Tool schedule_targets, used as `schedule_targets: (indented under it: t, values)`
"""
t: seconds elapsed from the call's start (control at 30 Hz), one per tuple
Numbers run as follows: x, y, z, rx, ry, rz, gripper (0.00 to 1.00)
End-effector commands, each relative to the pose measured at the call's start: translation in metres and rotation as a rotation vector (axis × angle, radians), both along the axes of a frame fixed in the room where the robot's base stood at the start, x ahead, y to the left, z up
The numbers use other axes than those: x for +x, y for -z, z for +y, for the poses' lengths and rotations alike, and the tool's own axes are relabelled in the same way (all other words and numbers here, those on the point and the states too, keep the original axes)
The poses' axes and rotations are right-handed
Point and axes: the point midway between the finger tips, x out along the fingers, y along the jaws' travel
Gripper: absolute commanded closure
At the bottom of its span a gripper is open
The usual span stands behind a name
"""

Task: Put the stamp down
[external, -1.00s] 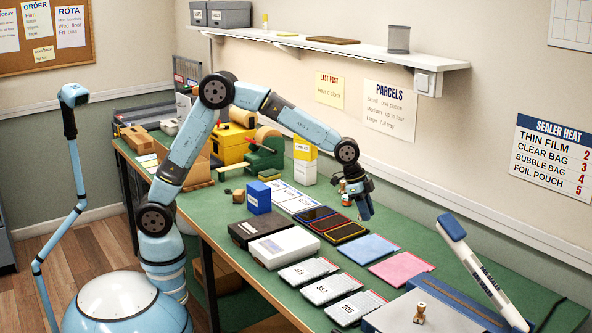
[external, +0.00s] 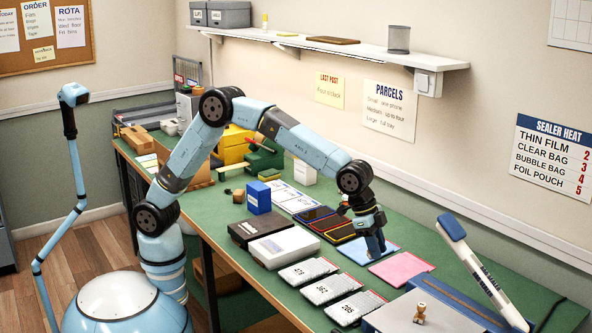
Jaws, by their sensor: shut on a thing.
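My gripper (external: 376,248) points down over the blue mat (external: 352,251), close to its surface. It is shut on the stamp, which is mostly hidden by the fingers at this size; I cannot tell whether it touches the mat. The pink mat (external: 401,268) lies just to the right. A small wooden-handled piece (external: 420,312), like another stamp, stands on the grey-blue sealer at the front right, apart from my gripper.
Dark framed phone trays (external: 330,223) lie just left of the blue mat. The sealer's raised arm (external: 480,268) is at the right.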

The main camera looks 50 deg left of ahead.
Motion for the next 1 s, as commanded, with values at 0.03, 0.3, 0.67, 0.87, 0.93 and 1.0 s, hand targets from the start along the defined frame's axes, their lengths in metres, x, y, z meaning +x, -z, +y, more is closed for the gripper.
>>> schedule_targets:
  t: [0.03, 0.3, 0.67, 0.87, 0.93, 1.0]
  values:
    - [0.006, 0.006, -0.007, 0.001, 0.000, 0.001, 1.00]
    - [0.034, 0.026, -0.042, 0.001, -0.002, 0.001, 1.00]
    - [0.063, 0.069, -0.079, 0.001, 0.000, 0.002, 1.00]
    - [0.072, 0.084, -0.089, 0.001, 0.000, 0.001, 1.00]
    - [0.073, 0.086, -0.090, 0.000, 0.000, 0.001, 1.00]
    - [0.074, 0.088, -0.091, 0.000, -0.001, 0.002, 1.00]
